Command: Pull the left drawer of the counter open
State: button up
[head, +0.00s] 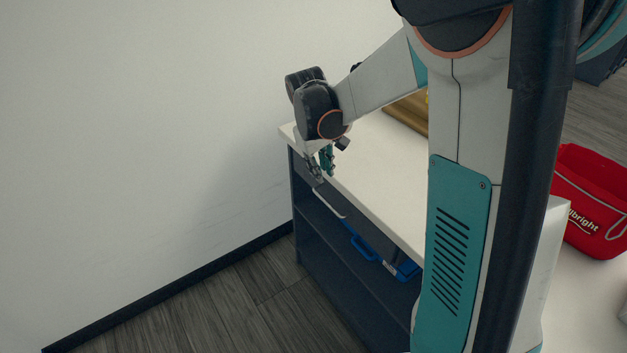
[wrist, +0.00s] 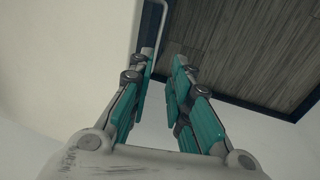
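The counter (head: 376,190) has a white top and a dark body, and stands against the wall in the head view. A pale bar handle (head: 329,204) shows on its front, just under the top near the left end. The drawer front behind it is dark and hard to make out; it looks shut. My gripper (head: 320,176) points down at the counter's front edge, close to the handle's left end. In the wrist view my gripper (wrist: 165,60) is open, fingers apart. The pale handle (wrist: 162,22) runs down near the left fingertip; I cannot tell whether they touch.
A brown item (head: 408,112) lies on the counter top. A red bag (head: 592,203) is at the right. The wood floor (head: 225,310) in front of the counter is clear. My arm hides the counter's right part.

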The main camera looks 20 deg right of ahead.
aim_at(328, 203)
jog(key=d+f+b, duration=0.1)
jog(key=f, duration=0.4)
jog(key=d+f+b, duration=0.1)
jog(key=f+b, duration=0.1)
jog(key=f, duration=0.2)
jog(key=w+d+f+b, duration=0.1)
jog(key=f, duration=0.4)
jog(key=shift+w+f+b, duration=0.1)
jog(key=shift+f+b, duration=0.25)
jog(key=shift+b, duration=0.05)
grip_shut()
